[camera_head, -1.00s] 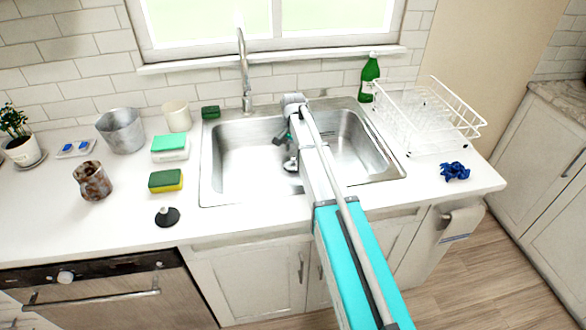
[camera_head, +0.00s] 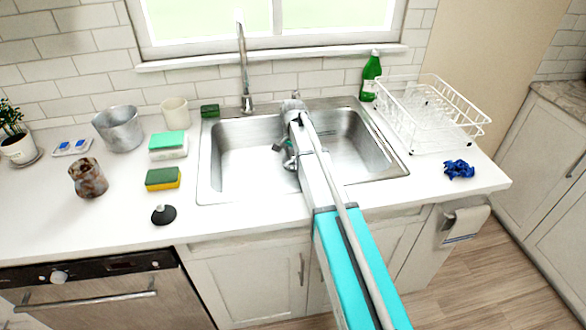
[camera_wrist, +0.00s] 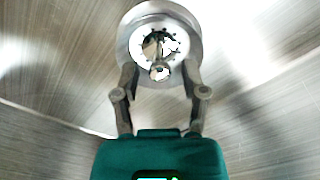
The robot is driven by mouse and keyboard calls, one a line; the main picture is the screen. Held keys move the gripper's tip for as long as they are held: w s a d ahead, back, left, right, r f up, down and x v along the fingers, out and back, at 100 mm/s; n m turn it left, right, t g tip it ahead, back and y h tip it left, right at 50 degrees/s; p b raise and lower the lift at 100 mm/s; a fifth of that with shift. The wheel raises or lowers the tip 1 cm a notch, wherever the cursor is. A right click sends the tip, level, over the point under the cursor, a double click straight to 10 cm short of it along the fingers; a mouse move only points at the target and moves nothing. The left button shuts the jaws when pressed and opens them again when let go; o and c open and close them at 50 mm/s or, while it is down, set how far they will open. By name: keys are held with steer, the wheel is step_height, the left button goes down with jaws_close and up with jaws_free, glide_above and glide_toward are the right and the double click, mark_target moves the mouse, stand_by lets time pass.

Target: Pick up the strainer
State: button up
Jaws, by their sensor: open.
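The strainer (camera_wrist: 160,50) shows in the wrist view as a round metal piece with dark notches and a small knob at its middle. It sits in the ring-shaped drain (camera_wrist: 126,36) of the sink floor. My gripper (camera_wrist: 160,74) is open, with one finger on each side of the strainer's near part and the knob between the fingertips' lines. I cannot tell whether the fingers touch it. In the head view my gripper (camera_head: 290,158) is down inside the steel sink (camera_head: 232,165), and my arm hides the strainer there.
A faucet (camera_head: 244,70) stands behind the sink. A dish rack (camera_head: 425,135), green bottle (camera_head: 370,78) and blue cloth (camera_head: 459,169) are on the right. Sponges (camera_head: 163,179), a metal pot (camera_head: 122,130) and a black stopper (camera_head: 163,215) are on the left. The sink walls surround my gripper.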

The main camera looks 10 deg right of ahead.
steer(key=shift+f+b, duration=0.75)
steer(key=shift+f, duration=0.3)
jaws_close()
